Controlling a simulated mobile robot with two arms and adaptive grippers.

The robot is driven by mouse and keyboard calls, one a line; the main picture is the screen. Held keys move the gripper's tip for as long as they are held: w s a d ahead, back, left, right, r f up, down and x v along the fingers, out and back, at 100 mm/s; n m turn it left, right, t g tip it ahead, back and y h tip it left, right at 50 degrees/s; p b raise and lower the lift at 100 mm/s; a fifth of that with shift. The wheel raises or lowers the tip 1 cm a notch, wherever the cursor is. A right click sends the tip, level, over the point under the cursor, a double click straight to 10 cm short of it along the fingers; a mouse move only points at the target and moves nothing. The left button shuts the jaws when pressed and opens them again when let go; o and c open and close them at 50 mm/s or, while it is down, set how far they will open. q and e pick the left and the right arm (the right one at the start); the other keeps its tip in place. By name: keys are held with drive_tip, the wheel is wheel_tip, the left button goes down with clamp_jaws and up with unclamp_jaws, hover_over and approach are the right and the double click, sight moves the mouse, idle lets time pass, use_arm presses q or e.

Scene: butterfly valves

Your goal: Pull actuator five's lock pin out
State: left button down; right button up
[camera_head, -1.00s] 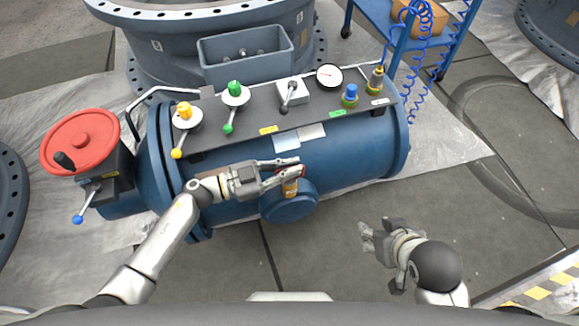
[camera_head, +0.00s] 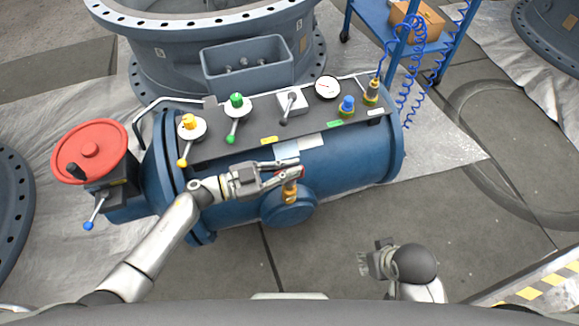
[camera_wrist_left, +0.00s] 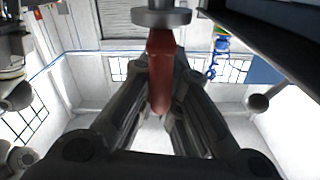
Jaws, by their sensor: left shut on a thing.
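A blue horizontal tank (camera_head: 345,160) carries a round blue cap (camera_head: 288,209) on its front side. A brass fitting (camera_head: 290,192) stands upright on that cap. My left gripper (camera_head: 297,169) is at the top of the fitting, shut on a red pin (camera_wrist_left: 160,75). In the left wrist view the red pin lies between my fingers, with a round metal flange (camera_wrist_left: 162,17) at its upper end. I cannot tell how far the pin sits in the fitting. My right gripper (camera_head: 364,263) is low, right of the cap, away from the tank; its finger opening is unclear.
The tank's panel holds a yellow lever (camera_head: 190,125), a green lever (camera_head: 236,105), a grey lever (camera_head: 290,102), a gauge (camera_head: 327,88) and a blue knob (camera_head: 347,105). A red handwheel (camera_head: 90,150) stands at the left.

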use_arm(q)
drive_tip(key=shift+w+r, duration=0.1)
drive_tip(key=shift+r, duration=0.25)
drive_tip(key=c, duration=1.7)
unclamp_jaws()
drive_tip(key=shift+o, duration=0.2)
drive_tip(key=shift+a, duration=0.35)
drive_tip(key=shift+o, duration=0.7)
drive_tip(key=v, duration=1.1)
drive_tip(key=shift+s+a+f, duration=0.15)
drive_tip(key=shift+s+f, duration=0.1)
drive_tip(key=shift+s, duration=0.05)
